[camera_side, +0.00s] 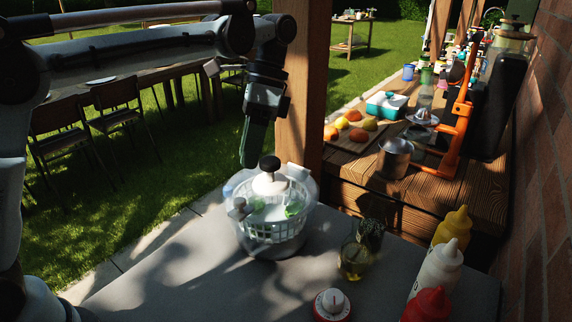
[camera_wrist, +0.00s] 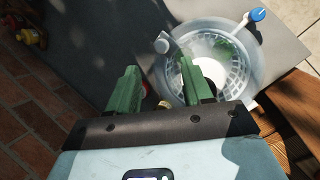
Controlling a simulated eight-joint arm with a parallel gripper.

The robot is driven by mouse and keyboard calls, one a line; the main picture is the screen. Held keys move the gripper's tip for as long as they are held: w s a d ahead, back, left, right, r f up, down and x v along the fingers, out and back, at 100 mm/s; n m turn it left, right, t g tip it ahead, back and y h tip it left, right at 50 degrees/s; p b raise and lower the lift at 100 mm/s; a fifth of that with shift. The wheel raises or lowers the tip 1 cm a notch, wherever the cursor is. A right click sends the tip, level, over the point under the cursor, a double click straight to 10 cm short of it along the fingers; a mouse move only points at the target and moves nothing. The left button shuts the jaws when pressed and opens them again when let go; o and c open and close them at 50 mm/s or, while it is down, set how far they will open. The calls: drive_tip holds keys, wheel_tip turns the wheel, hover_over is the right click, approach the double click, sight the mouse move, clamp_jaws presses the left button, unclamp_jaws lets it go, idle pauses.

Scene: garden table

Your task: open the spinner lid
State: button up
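The salad spinner (camera_side: 272,222) stands upright on the grey tabletop. It has a clear outer bowl and a white slotted basket with green bits inside. A white domed piece topped by a black knob (camera_side: 269,163) rises at its middle; I cannot tell how far a clear lid covers the basket. My gripper (camera_side: 251,160) points down just above and left of the knob, seemingly apart from it. In the wrist view my gripper (camera_wrist: 160,70) has its green fingers spread, with the spinner (camera_wrist: 240,88) beyond, mostly to the right; the knob is not clearly visible there.
A glass with a plant (camera_side: 356,258), a red and white timer (camera_side: 332,305) and a yellow squeeze bottle (camera_side: 452,229) among several bottles stand right of the spinner. A wooden post (camera_side: 303,80) rises behind it. A wooden counter (camera_side: 350,180) with fruit and a metal pot (camera_side: 395,160) lies beyond.

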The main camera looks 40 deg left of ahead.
drive_tip(key=v, duration=0.7)
drive_tip(key=shift+r, duration=0.2)
drive_tip(key=shift+w, duration=0.1)
idle(0.5)
drive_tip(key=s+a+f+n+t, duration=0.4)
drive_tip(key=s+f+t, duration=0.2)
drive_tip(key=f, duration=0.1)
drive_tip(key=s+a+f+n+t, duration=0.4)
drive_tip(key=s+f+n+t, duration=0.1)
drive_tip(key=s+f+t, duration=0.15)
drive_tip(key=m+g, duration=0.8)
drive_tip(key=m, duration=0.1)
approach(239, 200)
drive_tip(key=shift+s+f, duration=0.1)
drive_tip(key=shift+f, duration=4.05)
